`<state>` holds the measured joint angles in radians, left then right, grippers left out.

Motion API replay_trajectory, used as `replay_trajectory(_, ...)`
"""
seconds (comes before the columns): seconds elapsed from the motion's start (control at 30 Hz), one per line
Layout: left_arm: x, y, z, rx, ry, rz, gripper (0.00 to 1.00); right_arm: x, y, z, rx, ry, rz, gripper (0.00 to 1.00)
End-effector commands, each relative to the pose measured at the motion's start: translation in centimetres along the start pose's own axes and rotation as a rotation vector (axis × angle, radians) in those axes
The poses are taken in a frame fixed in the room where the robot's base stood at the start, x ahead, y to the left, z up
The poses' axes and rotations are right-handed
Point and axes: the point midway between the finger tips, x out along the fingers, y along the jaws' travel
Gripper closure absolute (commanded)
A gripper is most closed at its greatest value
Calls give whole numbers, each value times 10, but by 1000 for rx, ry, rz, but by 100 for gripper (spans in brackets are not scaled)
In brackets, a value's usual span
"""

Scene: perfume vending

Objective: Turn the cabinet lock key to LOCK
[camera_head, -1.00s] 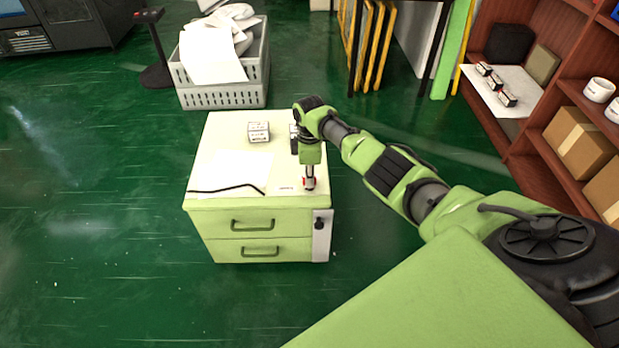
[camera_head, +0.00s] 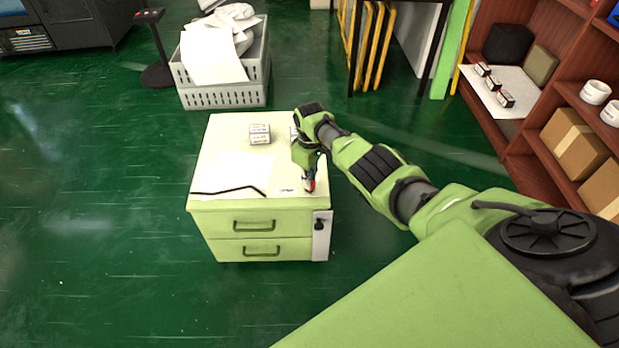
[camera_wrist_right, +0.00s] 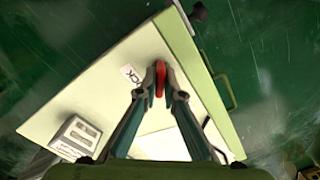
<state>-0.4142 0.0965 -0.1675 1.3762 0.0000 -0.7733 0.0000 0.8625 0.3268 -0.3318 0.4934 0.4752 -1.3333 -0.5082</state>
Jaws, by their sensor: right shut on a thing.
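The light green cabinet (camera_head: 275,205) has two drawers and stands on the green floor. A narrow grey panel (camera_head: 321,245) at the right of its front carries a dark lock knob (camera_head: 319,225), which shows as a dark shape in the wrist view (camera_wrist_right: 198,12). My right gripper (camera_head: 309,184) is over the cabinet top near the front right corner. In the wrist view its fingertips are shut on a small red piece (camera_wrist_right: 160,79), perhaps the key's handle. A small printed label (camera_wrist_right: 131,75) lies beside it. The key's shaft is hidden. My left gripper is out of view.
A small white box (camera_head: 260,134), a paper sheet (camera_head: 243,172) and a black rod (camera_head: 231,191) lie on the cabinet top. A grey crate (camera_head: 222,96) stands behind. Shelves (camera_head: 540,140) stand at the right. The floor in front is clear.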

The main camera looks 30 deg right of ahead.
Motion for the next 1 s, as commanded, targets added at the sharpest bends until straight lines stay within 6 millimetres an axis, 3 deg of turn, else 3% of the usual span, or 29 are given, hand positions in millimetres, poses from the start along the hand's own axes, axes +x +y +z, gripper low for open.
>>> replay_trajectory(0.5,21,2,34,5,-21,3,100,0,0,0,491,-2,-1,100)
replay_trajectory(1.0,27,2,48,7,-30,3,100,0,-1,0,846,-2,-1,100)
